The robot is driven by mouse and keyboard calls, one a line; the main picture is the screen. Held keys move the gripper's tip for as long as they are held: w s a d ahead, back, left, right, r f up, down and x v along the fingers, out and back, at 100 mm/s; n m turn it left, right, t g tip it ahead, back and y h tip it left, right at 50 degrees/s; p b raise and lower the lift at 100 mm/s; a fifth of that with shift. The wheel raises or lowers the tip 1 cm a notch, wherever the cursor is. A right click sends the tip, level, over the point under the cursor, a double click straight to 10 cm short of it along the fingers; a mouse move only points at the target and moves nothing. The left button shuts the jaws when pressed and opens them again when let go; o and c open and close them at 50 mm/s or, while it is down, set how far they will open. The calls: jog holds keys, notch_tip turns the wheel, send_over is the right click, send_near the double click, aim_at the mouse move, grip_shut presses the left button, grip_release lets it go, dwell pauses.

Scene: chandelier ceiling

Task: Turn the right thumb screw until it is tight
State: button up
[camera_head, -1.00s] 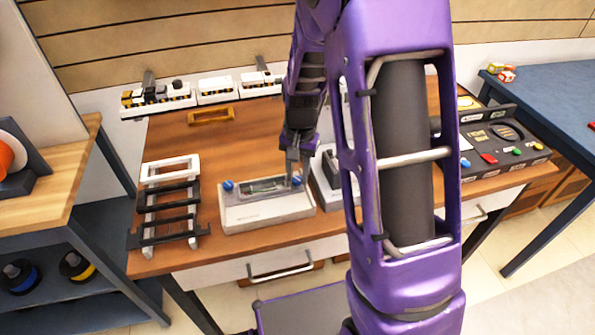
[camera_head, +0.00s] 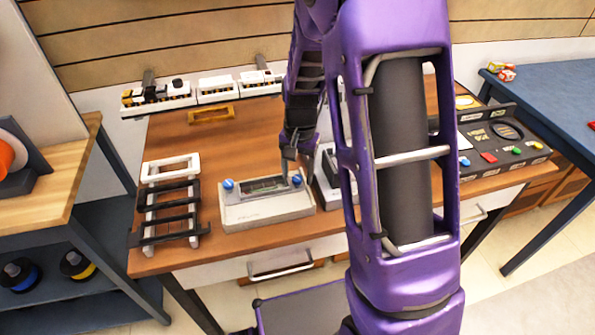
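A light grey box-like fixture (camera_head: 262,211) sits near the front edge of the wooden table, with a dark recessed panel on top. A blue left thumb screw (camera_head: 229,184) stands at the panel's left end. The blue right thumb screw (camera_head: 297,180) shows at its right end. My gripper (camera_head: 290,178) points down at the right thumb screw, its fingers beside or around it. The fingers are small and partly overlap the screw, so I cannot tell whether they touch it or how far apart they are.
A rack with black bars (camera_head: 170,205) stands left of the fixture. Another grey device (camera_head: 328,178) stands close on the right, partly behind my arm. A control panel (camera_head: 500,145) is at the table's right. A wooden tray (camera_head: 211,115) and a toy train (camera_head: 160,95) are at the back.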

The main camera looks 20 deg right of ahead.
aim_at(300, 178)
notch_tip(300, 178, up, 17)
jog(key=p, duration=0.2)
jog(key=shift+s+d+r, duration=0.2)
jog(key=shift+s+d, duration=0.05)
dwell(0.3)
